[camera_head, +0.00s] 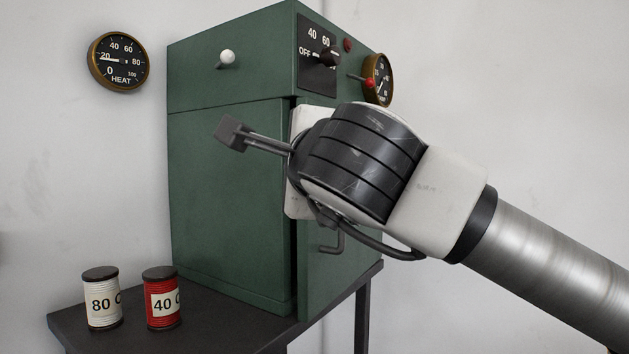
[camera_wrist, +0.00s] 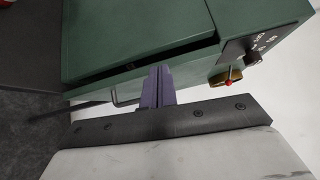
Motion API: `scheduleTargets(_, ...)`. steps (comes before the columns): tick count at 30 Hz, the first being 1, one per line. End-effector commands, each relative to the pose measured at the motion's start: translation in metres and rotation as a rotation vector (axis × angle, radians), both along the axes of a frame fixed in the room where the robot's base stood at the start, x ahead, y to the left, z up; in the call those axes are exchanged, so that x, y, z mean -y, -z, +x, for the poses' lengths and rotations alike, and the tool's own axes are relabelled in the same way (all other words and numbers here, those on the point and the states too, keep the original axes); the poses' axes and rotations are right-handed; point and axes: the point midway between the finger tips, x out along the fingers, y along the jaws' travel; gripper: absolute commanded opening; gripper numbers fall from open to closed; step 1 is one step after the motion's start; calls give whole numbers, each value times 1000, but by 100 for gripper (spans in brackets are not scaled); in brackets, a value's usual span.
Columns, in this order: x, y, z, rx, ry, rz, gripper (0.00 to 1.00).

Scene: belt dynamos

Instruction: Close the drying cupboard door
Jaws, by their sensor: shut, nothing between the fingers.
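The green drying cupboard (camera_head: 225,200) stands on a dark table. Its door (camera_head: 340,280), with a bent bar handle (camera_head: 330,245), is on the right-hand face below the controls. A dark gap runs along the door's edge, so it looks slightly ajar. The handle (camera_wrist: 122,97) and the gap also show in the wrist view, beside my fingers. My wrist hides much of the door.
A white can (camera_head: 102,305) and a red can (camera_head: 162,305) stand on the table (camera_head: 215,325) at left. A white knob (camera_head: 227,57), a control panel (camera_head: 317,60) and a gauge (camera_head: 378,80) project from the cupboard. A heat gauge (camera_head: 118,61) hangs on the wall.

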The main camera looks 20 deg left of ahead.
Motion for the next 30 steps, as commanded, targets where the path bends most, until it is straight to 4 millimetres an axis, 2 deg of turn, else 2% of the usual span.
scheduleTargets(1,11,-17,6,-49,-18,47,0)
scheduleTargets(5,42,-34,24,-206,-74,169,0)
scheduleTargets(9,72,-39,44,-385,-144,292,0)
scheduleTargets(13,94,-35,62,-552,-217,394,0)
scheduleTargets(21,126,-4,92,-898,-386,579,0)
scheduleTargets(30,138,48,100,-1213,-562,727,0)
